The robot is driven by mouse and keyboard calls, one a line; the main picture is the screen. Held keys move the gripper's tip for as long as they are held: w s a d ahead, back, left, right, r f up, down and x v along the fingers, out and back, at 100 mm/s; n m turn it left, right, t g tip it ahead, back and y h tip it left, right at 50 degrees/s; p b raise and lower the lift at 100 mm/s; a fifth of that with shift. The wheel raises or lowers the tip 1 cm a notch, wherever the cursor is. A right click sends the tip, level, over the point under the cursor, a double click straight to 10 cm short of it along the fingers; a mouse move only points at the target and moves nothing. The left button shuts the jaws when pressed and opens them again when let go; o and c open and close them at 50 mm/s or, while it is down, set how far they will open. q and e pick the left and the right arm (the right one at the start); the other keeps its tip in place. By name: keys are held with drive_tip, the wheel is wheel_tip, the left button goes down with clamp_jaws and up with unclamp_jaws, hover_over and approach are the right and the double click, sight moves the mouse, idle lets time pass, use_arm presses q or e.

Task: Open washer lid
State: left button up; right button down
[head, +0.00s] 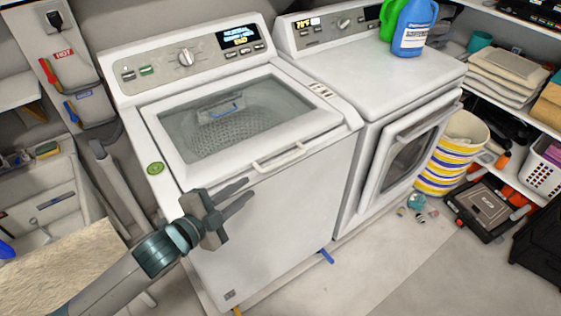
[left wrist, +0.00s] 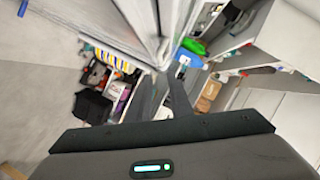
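The white washer (head: 270,215) stands at the left of the appliance pair. Its lid (head: 238,118), with a glass window, lies shut, and the drum shows dimly through the glass. The lid's handle (head: 280,157) is a pale bar at the lid's front edge. My left gripper (head: 242,193) is in front of the washer, below and to the left of the handle, apart from it. Its two fingers are spread with nothing between them. The fingers also show in the left wrist view (left wrist: 162,100). My right gripper is in neither view.
A dryer (head: 385,95) stands right of the washer, with blue (head: 414,28) and green (head: 393,20) bottles on top. A sink (head: 45,215) is at the left. Floor in front is mostly clear.

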sight(277, 165)
use_arm(q)
drive_tip(key=p+x, duration=0.3)
drive_tip(key=x, duration=1.2)
drive_tip(key=shift+w+d, duration=0.1)
drive_tip(key=shift+w, duration=0.1)
drive_tip(key=shift+w+d+f+p, duration=0.25)
drive_tip(key=shift+w+d+p, duration=0.1)
drive_tip(key=shift+w, duration=0.15)
clamp_jaws()
